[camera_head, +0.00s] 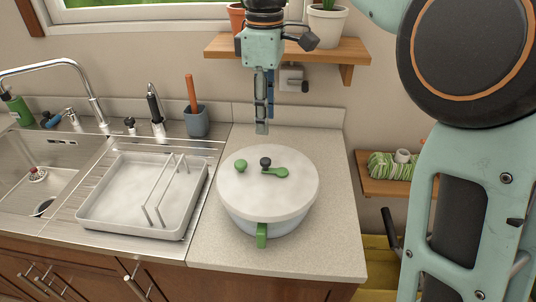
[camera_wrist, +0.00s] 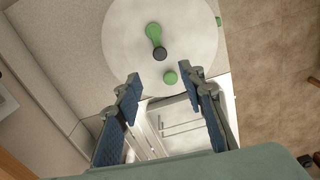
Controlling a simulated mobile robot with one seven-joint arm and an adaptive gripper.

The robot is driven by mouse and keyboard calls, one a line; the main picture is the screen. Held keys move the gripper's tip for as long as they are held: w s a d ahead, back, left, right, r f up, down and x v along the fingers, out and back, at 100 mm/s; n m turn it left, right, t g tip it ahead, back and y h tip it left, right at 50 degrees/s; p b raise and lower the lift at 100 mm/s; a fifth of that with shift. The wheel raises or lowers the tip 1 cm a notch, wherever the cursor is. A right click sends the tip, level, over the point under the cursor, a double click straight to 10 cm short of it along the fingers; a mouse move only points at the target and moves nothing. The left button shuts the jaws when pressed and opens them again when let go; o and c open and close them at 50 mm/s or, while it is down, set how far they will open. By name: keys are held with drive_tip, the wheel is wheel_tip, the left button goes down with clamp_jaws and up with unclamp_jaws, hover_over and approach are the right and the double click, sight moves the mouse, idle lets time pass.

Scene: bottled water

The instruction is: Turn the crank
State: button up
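A white salad spinner with a round lid (camera_head: 290,200) stands on the counter. Its green crank (camera_head: 276,172) lies on top of the lid, with a black knob (camera_head: 265,162) at one end. A separate green button (camera_head: 241,166) sits near the lid's left edge. In the wrist view I see the crank (camera_wrist: 153,33), the black knob (camera_wrist: 160,54) and the green button (camera_wrist: 170,78). My gripper (camera_head: 262,130) points down above and behind the lid, apart from it. In the wrist view its fingers (camera_wrist: 160,73) are spread, with nothing held between them.
A white dish rack (camera_head: 100,212) sits left of the spinner, beside the sink (camera_head: 25,175) and faucet (camera_head: 90,100). A wooden shelf (camera_head: 330,48) with potted plants is on the wall behind my gripper. Bare counter (camera_head: 335,235) lies around the spinner.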

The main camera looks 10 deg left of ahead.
sight(266, 160)
drive_tip(key=shift+n, duration=0.3)
wheel_tip(266, 160, down, 11)
drive_tip(key=shift+r+b, duration=0.1)
drive_tip(key=shift+b, duration=0.45)
clamp_jaws()
